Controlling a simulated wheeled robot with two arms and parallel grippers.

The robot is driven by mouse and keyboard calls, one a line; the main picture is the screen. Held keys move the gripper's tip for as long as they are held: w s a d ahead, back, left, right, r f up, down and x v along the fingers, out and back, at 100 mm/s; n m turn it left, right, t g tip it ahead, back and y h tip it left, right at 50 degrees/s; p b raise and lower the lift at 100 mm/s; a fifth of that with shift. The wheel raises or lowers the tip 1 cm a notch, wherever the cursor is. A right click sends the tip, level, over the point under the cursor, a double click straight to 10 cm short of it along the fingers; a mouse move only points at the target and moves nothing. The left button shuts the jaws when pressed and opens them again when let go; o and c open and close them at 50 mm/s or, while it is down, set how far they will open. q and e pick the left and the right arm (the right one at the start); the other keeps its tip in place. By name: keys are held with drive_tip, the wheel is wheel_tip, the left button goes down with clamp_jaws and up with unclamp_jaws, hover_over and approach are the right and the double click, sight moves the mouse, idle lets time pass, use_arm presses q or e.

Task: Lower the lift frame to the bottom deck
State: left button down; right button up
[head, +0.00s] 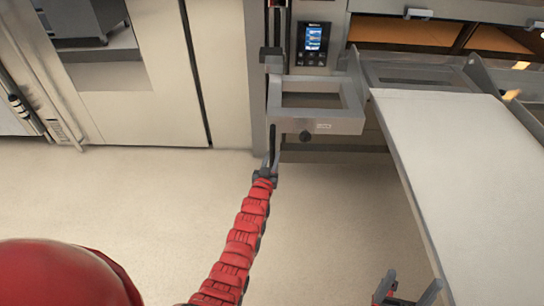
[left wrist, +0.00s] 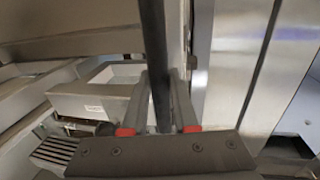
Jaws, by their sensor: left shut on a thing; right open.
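The grey metal lift frame (head: 352,122) stands at the front of the oven, with a box-shaped bracket at its left end and a small black knob below. A dark upright bar (head: 274,142) is at the bracket's left side. My left gripper (head: 268,165) is shut on this bar. In the left wrist view the black bar (left wrist: 157,45) runs between the two fingers, and the bracket (left wrist: 98,97) shows to the left. My right gripper (head: 405,290) is open and empty at the bottom edge, left of the pale loading board; it is partly cut off.
The long pale loading board (head: 460,165) slopes across the right side. An oven deck opening (head: 400,32) glows at the top right, beside a control panel (head: 313,42). A pale cabinet (head: 160,110) stands at the left. The floor (head: 335,220) in the middle is clear.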

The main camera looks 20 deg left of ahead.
use_arm(q)
drive_tip(key=shift+f, duration=0.3)
drive_tip(key=c, duration=0.7)
unclamp_jaws()
drive_tip(key=shift+w+f, duration=0.15)
drive_tip(key=s, duration=0.5)
drive_tip(key=s+d+p, duration=0.1)
drive_tip(key=s, duration=0.5)
drive_tip(key=s+p, duration=0.1)
drive_tip(key=s, duration=0.5)
drive_tip(key=shift+s+d, duration=0.2)
